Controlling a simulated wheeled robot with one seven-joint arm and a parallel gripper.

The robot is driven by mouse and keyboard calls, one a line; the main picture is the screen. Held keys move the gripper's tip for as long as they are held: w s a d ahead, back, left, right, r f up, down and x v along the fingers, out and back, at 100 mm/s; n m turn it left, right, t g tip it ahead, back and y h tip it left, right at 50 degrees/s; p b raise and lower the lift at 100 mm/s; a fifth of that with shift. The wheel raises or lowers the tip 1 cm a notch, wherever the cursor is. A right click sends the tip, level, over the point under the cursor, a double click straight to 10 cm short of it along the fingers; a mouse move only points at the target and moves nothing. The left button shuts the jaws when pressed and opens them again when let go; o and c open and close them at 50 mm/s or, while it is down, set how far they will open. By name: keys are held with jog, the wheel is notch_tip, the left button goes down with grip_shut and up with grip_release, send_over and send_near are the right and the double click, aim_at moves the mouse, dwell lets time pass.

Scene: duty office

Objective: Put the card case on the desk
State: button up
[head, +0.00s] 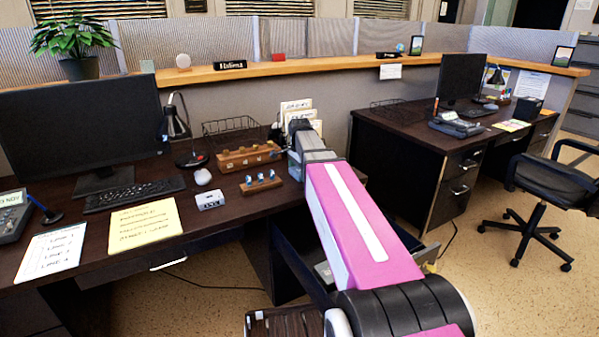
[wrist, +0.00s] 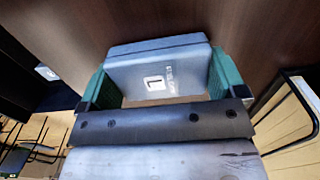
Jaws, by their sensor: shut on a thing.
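The card case (wrist: 155,62) is a blue-grey box with a white square label marked with a figure. In the wrist view it sits between the two green fingers of my gripper (wrist: 160,82), which is shut on it. Dark brown wood fills the picture behind the case; I cannot tell whether the case touches it. The desk (head: 240,210) is dark wood and lies at left and centre in the head view. My arm reaches over its right end.
On the desk stand a monitor (head: 85,125), a keyboard (head: 134,193), a lamp (head: 182,130), a white box (head: 210,199) and wooden stamp racks (head: 249,157). A wire basket (head: 231,132) and card holders (head: 297,112) stand at the back. A second desk (head: 400,130) is to the right.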

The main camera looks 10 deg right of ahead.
jog(key=shift+f, duration=0.1)
jog(key=o, duration=0.6)
jog(key=shift+o, duration=0.2)
notch_tip(320, 180, up, 12)
dwell(0.3)
